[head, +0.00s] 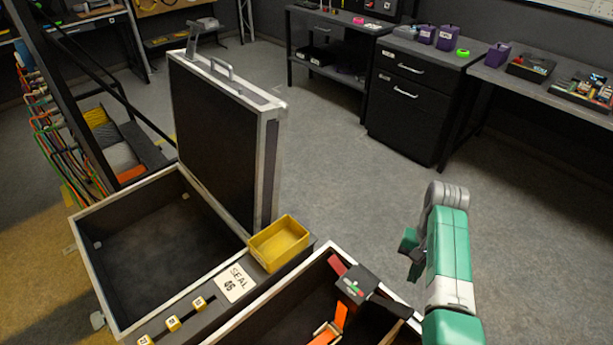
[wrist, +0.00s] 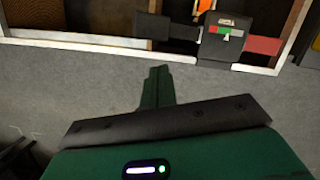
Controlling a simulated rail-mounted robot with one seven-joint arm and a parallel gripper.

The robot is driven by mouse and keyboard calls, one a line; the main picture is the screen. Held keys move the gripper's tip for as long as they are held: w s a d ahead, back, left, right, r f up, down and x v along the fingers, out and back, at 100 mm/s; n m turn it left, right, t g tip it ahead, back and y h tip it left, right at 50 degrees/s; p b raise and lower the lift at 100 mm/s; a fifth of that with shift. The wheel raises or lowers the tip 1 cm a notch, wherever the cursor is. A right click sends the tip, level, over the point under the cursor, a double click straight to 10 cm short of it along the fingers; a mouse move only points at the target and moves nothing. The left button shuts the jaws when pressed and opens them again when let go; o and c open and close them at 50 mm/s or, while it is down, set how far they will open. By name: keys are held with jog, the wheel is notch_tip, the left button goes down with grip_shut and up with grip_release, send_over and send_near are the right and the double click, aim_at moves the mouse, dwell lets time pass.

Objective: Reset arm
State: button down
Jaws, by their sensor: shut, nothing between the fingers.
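My green and white arm rises at the right of the head view. My gripper (head: 409,250) is small and dark there, off to the right of the open case and above the floor. In the wrist view my gripper (wrist: 158,72) shows its green fingers together, with nothing between them. The fingers point toward the edge of a case compartment and appear apart from it.
An open case (head: 88,262) with a raised lid (head: 215,140) stands at the left. A yellow bin (head: 279,243) and a SEAL card (head: 236,284) sit on its divider. Floor behind is clear.

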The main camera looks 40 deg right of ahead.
jog(key=w+a+r+n+t+h+p, duration=0.1)
jog(key=w+a+r+n+t+h, duration=0.2)
jog(key=w+r, duration=0.6)
jog(key=w+a+r+n+t+h, duration=0.1)
jog(key=w+a+r+t+h, duration=0.35)
jog(key=w, duration=0.65)
jog(key=w+a+r+n+t, duration=0.2)
jog(key=a+r+t, duration=0.1)
jog(key=a+r, duration=0.55)
jog(key=w+a+r+n+t, duration=0.2)
jog(key=a+r+t, duration=0.2)
jog(key=a+r, duration=0.45)
jog(key=s+a+r+n+t+y, duration=0.1)
jog(key=s+a+r+t, duration=0.1)
jog(key=a+r, duration=0.3)
jog(key=s+a+r+n+t+p, duration=0.1)
jog(key=s+a+r+t, duration=0.1)
jog(key=s+a+r, duration=0.3)
jog(key=a+r+n+t+y, duration=0.1)
jog(key=a+r+t, duration=0.2)
jog(key=r, duration=0.4)
jog(key=s+a+r+n+t+y+p, duration=0.25)
jog(key=s+a+r+t, duration=0.25)
jog(key=s+a+r, duration=0.6)
notch_tip(320, 180, up, 36)
jog(key=s+d+p, duration=0.1)
jog(key=p, duration=3.5)
jog(key=shift+d+y, duration=0.4)
jog(key=shift+r+m, duration=0.1)
jog(key=shift+m, duration=0.15)
